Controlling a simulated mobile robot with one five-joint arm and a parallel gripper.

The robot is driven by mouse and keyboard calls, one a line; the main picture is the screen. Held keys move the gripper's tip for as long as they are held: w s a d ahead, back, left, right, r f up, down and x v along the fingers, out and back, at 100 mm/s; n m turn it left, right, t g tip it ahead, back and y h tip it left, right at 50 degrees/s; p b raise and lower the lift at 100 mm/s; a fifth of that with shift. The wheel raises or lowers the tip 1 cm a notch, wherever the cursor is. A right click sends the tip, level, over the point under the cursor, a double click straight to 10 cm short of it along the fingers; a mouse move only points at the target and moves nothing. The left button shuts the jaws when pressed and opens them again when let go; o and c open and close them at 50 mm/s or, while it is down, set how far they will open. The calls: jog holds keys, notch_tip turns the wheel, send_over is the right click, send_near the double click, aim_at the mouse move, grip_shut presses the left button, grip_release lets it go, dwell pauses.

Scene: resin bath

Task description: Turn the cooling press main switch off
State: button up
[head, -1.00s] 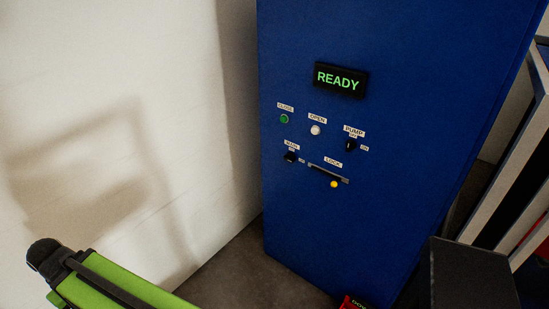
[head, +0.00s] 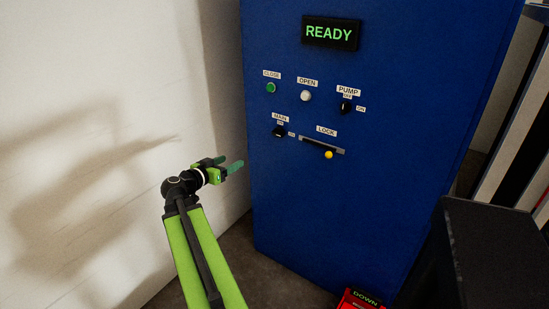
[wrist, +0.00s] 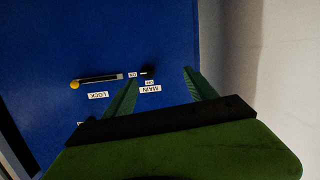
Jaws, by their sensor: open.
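The MAIN switch (head: 279,132) is a small black knob on the blue press cabinet, under a white MAIN label, with small position labels above and to its right. It also shows in the wrist view (wrist: 148,71), upside down, just beyond my fingers. I cannot tell which way the knob points. The green READY display (head: 330,33) is lit above. My gripper (head: 234,166) is open and empty, below and left of the switch in the head view, apart from the panel. In the wrist view its two green fingers (wrist: 160,84) spread on either side of the switch's picture position.
The LOCK slider (head: 328,154) with a yellow knob sits right of MAIN. The CLOSE button (head: 271,88), OPEN button (head: 306,96) and PUMP switch (head: 346,108) are above. A white wall (head: 110,120) stands left. A red DOWN box (head: 362,299) is at bottom right.

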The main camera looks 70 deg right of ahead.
jog(key=s+d+r+m+g+h+b, duration=0.1)
jog(key=s+d+m+h, duration=0.1)
jog(key=s+d, duration=0.25)
send_near(276, 134)
jog(key=x, duration=0.9)
jog(key=shift+w+d+r, duration=0.1)
jog(key=shift+d, duration=0.1)
